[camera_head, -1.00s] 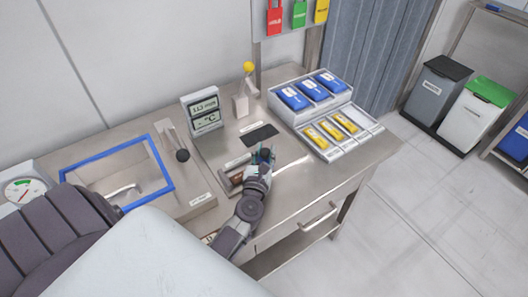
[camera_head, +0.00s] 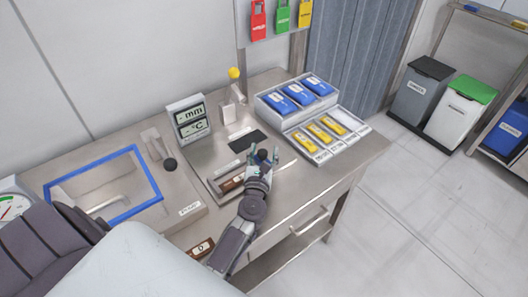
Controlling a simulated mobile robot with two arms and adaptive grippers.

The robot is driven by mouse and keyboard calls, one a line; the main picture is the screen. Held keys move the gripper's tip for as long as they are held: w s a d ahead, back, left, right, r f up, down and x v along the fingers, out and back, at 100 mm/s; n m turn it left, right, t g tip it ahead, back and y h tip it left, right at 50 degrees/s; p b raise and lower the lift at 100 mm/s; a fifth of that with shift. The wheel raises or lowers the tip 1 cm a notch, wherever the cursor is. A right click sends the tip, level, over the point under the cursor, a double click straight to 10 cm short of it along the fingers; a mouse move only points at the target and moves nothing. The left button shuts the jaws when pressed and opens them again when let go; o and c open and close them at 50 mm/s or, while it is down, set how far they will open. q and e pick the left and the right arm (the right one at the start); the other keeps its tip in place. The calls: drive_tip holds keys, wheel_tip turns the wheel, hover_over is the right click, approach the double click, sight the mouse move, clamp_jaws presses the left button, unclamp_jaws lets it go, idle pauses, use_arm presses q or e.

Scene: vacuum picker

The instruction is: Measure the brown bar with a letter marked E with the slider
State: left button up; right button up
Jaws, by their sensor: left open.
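A brown bar (camera_head: 231,183) with a light label lies in the metal measuring fixture (camera_head: 211,184); its letter is too small to read. A second brown bar (camera_head: 201,248) with a pale round mark lies near the table's front edge, partly beside my arm. My left gripper (camera_head: 263,154) is open, fingers up, at the right end of the fixture. A dark knob shows between its fingers; I cannot tell whether they touch it. The gripper hides part of the fixture and slider. The display (camera_head: 188,119) shows dashes beside mm and °C. My right gripper is not in view.
A blue-framed panel (camera_head: 158,183) and a lever with a black knob (camera_head: 170,165) are at the left. A tray of blue and yellow packs (camera_head: 293,123) stands at the right. A yellow-topped post (camera_head: 234,73) stands behind. A drawer handle (camera_head: 310,220) juts from the front.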

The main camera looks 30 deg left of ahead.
use_arm(q)
drive_tip(key=v, duration=1.2)
drive_tip(key=shift+d, duration=0.1)
drive_tip(key=shift+f, duration=0.15)
